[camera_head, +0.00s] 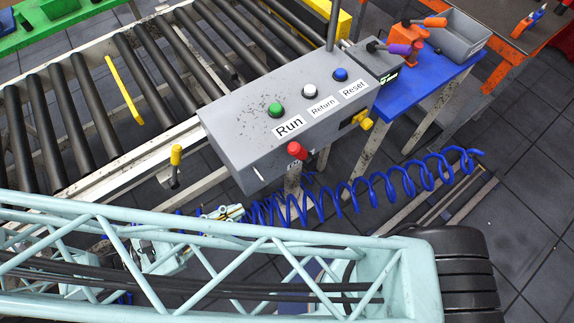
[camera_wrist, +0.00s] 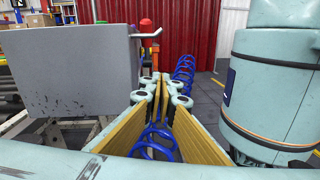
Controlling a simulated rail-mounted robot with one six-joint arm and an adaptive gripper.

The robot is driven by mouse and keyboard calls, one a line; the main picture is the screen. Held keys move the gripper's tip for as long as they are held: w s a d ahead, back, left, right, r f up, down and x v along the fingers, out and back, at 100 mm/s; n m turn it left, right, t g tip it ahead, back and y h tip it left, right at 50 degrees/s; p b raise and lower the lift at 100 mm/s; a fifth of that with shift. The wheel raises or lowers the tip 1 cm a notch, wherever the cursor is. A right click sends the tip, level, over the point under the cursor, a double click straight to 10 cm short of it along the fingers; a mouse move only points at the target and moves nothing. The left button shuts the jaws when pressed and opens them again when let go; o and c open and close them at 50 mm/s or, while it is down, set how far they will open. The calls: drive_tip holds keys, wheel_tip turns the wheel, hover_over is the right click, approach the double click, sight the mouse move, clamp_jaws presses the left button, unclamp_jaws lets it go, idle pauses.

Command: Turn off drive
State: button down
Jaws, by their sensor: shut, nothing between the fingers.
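A grey control box (camera_head: 240,135) carries a green Run button (camera_head: 276,111), a white Return button (camera_head: 310,90) and a blue Reset button (camera_head: 340,74). A red knob (camera_head: 297,150) stands at its near side. No control is visibly labelled for the drive. My gripper (camera_head: 225,212) is below the box's near left side, apart from it and partly hidden by my arm. In the wrist view my gripper (camera_wrist: 158,84) is shut and empty, its yellow-brown pads converging.
A roller conveyor (camera_head: 110,90) lies behind and left, with a yellow-topped lever (camera_head: 175,157) at its edge. A coiled blue hose (camera_head: 370,185) runs right of my gripper, and also shows beyond it in the wrist view (camera_wrist: 184,70). A blue table (camera_head: 425,95) stands right.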

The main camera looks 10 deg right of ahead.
drive_tip(key=shift+s+d+n+t+p, duration=0.1)
drive_tip(key=shift+s+d+n+t, duration=0.1)
drive_tip(key=shift+d+n+t, duration=0.95)
drive_tip(key=shift+s+d+n+t+p, duration=0.15)
drive_tip(key=shift+d+n+t, duration=0.45)
drive_tip(key=shift+n+t, duration=1)
drive_tip(key=shift+s+d+n+t+p, duration=0.1)
drive_tip(key=shift+s+d+n+t, duration=0.1)
drive_tip(key=shift+d+n+t, duration=1.2)
drive_tip(key=shift+a+m+t, duration=0.45)
drive_tip(key=shift+a, duration=0.05)
drive_tip(key=shift+r, duration=0.1)
approach(302, 154)
drive_tip(key=shift+w+a+x, duration=0.15)
drive_tip(key=shift+x, duration=0.7)
drive_tip(key=shift+w+a+x, duration=0.1)
drive_tip(key=shift+w+x, duration=0.1)
drive_tip(key=shift+x, duration=0.7)
drive_tip(key=shift+w+a+x, duration=0.15)
drive_tip(key=shift+x, duration=0.7)
drive_tip(key=shift+d, duration=0.1)
